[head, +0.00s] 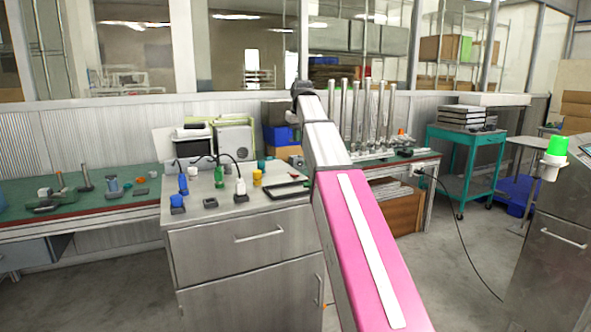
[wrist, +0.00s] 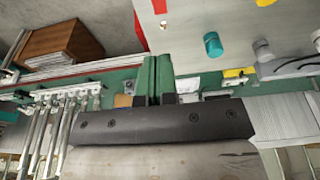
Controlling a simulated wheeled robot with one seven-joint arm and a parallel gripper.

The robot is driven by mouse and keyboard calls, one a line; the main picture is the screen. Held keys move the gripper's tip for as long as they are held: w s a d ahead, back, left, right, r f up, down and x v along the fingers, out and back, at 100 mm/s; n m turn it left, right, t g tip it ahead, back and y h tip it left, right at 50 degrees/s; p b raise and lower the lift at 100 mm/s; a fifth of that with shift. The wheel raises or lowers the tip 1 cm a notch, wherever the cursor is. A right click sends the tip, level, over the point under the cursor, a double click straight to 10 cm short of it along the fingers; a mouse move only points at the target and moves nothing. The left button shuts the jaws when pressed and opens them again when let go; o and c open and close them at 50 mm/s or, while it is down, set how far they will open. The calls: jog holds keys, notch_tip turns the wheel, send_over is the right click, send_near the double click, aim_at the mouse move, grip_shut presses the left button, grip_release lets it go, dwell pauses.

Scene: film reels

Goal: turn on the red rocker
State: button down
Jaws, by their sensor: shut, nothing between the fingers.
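I cannot make out a red rocker for certain in either view. In the head view several small dark boxes sit on the metal cabinet's top, among them a dark box (head: 210,203) near its front edge; their faces are too small to read. My gripper (wrist: 153,82) shows in the wrist view as two green fingers side by side, shut and empty. A light grey surface with a teal cylinder (wrist: 213,45) lies beyond the fingertips, up and to the right. In the head view my arm reaches up past the cabinet's right side, and the gripper cannot be made out.
Tall metal rods (head: 344,112) stand behind my arm, to the right. A green bench (head: 90,205) is at left, a teal cart (head: 465,150) at right. Floor shows between.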

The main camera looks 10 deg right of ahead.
aim_at(295, 175)
jog(key=shift+f, duration=0.1)
jog(key=x, duration=0.8)
jog(key=s+x, duration=0.1)
jog(key=x, duration=0.3)
jog(key=shift+f, duration=0.25)
jog(key=shift+s+d+f, duration=0.1)
jog(key=shift+f, duration=0.55)
jog(key=shift+s+f+t, duration=0.3)
jog(key=shift+f, duration=0.05)
jog(key=shift+w, duration=0.2)
jog(key=shift+w+r, duration=0.1)
jog(key=shift+w, duration=0.05)
